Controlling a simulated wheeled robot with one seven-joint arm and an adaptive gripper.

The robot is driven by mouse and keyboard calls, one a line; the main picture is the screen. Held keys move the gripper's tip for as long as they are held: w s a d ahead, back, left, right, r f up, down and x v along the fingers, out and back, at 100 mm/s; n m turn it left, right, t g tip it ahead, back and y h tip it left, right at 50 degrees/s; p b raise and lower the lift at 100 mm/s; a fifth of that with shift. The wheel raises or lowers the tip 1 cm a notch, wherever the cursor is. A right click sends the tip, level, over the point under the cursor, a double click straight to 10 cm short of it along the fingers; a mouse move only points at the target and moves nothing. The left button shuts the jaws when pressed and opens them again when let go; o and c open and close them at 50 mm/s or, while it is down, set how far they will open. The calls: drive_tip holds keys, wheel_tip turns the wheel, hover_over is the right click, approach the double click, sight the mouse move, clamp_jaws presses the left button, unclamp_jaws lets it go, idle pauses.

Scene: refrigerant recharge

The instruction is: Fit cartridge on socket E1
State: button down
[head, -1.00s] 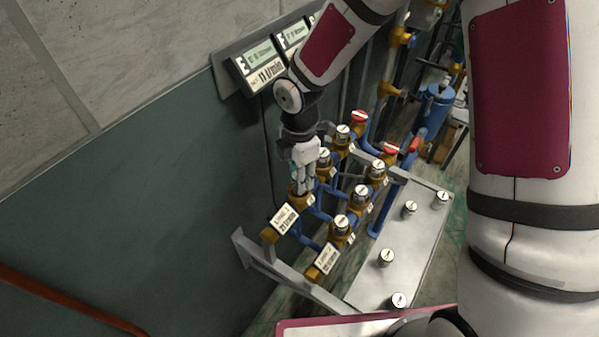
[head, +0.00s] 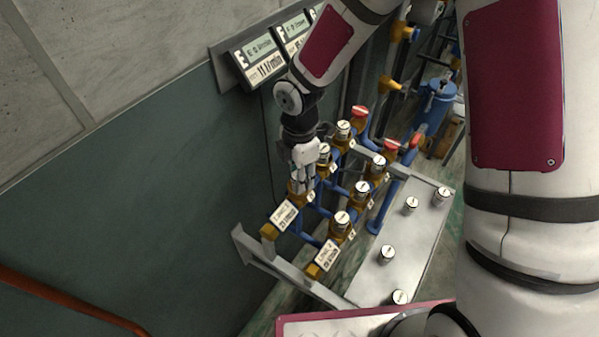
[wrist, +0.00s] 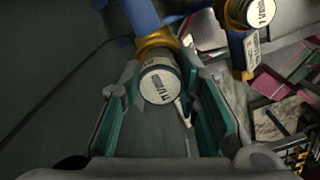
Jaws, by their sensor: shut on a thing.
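My gripper (head: 304,182) is over the near left socket of the pipe rack. In the wrist view my gripper (wrist: 165,90) is shut on a silver cartridge (wrist: 160,84) with a white printed top, which seems to read 11 l/min. The cartridge sits between the teal finger pads, in line with a yellow-brass socket (wrist: 154,44). I cannot tell whether it is fully seated. In the head view the fingers largely hide the cartridge and the socket (head: 298,198). The socket's own label is too small to read.
Other capped sockets (head: 342,221) stand close by on the blue-piped rack. A grey shelf (head: 370,285) on the right holds several loose cartridges (head: 387,254). Wall displays (head: 258,60) hang above. A neighbouring cartridge (wrist: 257,12) is at the wrist view's upper right.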

drive_tip(key=c, duration=1.1)
unclamp_jaws()
drive_tip(key=shift+f, duration=0.1)
wheel_tip(320, 180, up, 12)
wheel_tip(320, 180, up, 6)
drive_tip(key=p, duration=0.2)
drive_tip(key=shift+p, duration=0.35)
